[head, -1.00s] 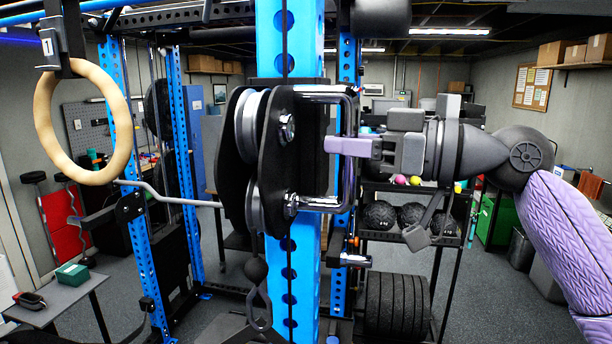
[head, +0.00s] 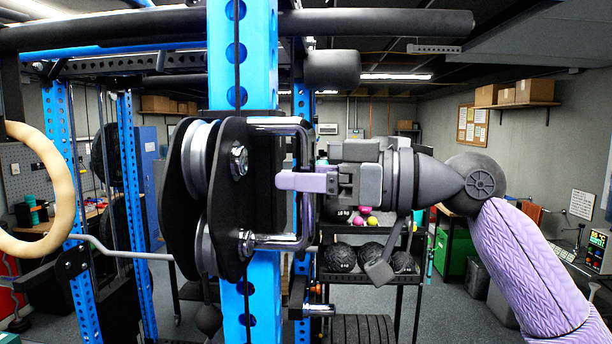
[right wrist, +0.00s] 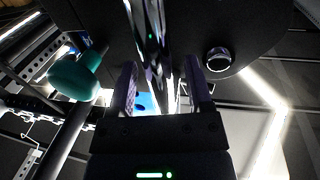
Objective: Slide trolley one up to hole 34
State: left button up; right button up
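The trolley (head: 232,200), a black plate carriage with grey pulley wheels, sits on the blue upright (head: 241,60) with its holes. Its chrome handle (head: 307,200) faces right and also shows in the right wrist view (right wrist: 152,40). My right gripper (head: 298,181) is at the handle. In the right wrist view its fingers (right wrist: 163,92) stand on either side of the chrome bar, with gaps visible, so it looks open around the bar. Several upright holes show above the trolley; I cannot read hole numbers. My left gripper is not in view.
A wooden ring (head: 62,190) hangs at the left. A dark horizontal bar (head: 380,23) crosses the upright above the trolley. A rack with black balls (head: 340,257) stands behind the gripper. A teal-ended part (right wrist: 75,78) shows beside the fingers in the wrist view.

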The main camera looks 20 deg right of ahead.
jog(key=shift+d, duration=0.1)
jog(key=b+v, duration=0.4)
jog(key=v, duration=0.5)
jog(key=shift+s+d+b, duration=0.25)
jog(key=shift+d+b, duration=0.05)
jog(key=shift+d, duration=0.05)
